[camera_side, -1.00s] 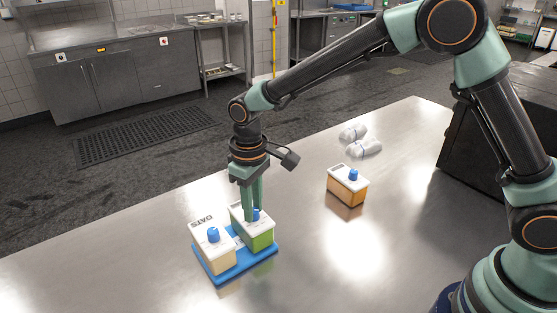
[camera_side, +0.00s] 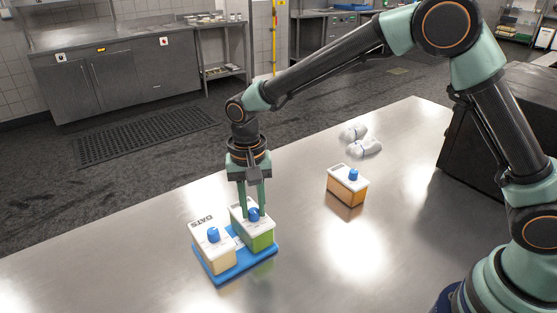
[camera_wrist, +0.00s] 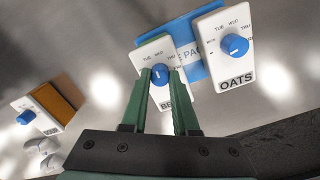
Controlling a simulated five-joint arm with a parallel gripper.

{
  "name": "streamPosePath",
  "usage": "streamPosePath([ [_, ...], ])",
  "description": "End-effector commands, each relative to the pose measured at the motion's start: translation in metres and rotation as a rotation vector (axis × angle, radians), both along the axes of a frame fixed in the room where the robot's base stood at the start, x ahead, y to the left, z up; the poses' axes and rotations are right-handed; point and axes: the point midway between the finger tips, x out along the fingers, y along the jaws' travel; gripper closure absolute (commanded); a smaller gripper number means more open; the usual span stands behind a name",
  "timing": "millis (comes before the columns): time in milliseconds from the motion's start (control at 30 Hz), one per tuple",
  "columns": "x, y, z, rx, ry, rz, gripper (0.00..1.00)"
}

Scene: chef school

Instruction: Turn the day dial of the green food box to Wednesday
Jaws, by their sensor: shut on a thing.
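The green food box (camera_side: 262,241) has a white lid and stands on a blue base (camera_side: 232,273), right of the OATS box. Its blue day dial (camera_side: 254,214) also shows in the wrist view (camera_wrist: 160,76). My gripper (camera_side: 254,213) points down over the lid, its green fingers on either side of the dial and shut on it. In the wrist view, TUE, WED and THU are printed around the dial, and the lid's name is partly hidden by a finger. I cannot tell which day the dial's mark points to.
The cream OATS box (camera_side: 212,250) with its own blue dial stands close left of the green box. An orange box (camera_side: 347,187) with a blue dial stands to the right, with white rounded objects (camera_side: 364,148) behind it. The front of the steel table is clear.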

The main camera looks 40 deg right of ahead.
Motion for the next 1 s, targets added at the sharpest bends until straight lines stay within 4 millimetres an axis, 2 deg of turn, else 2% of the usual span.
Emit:
streamPosePath([
  [400, -0.0003, -0.0008, -0.001, -0.008, 0.003, -0.225, 1.0],
  [1000, 0.0004, -0.0002, -0.0002, -0.008, -0.001, -0.267, 1.0],
])
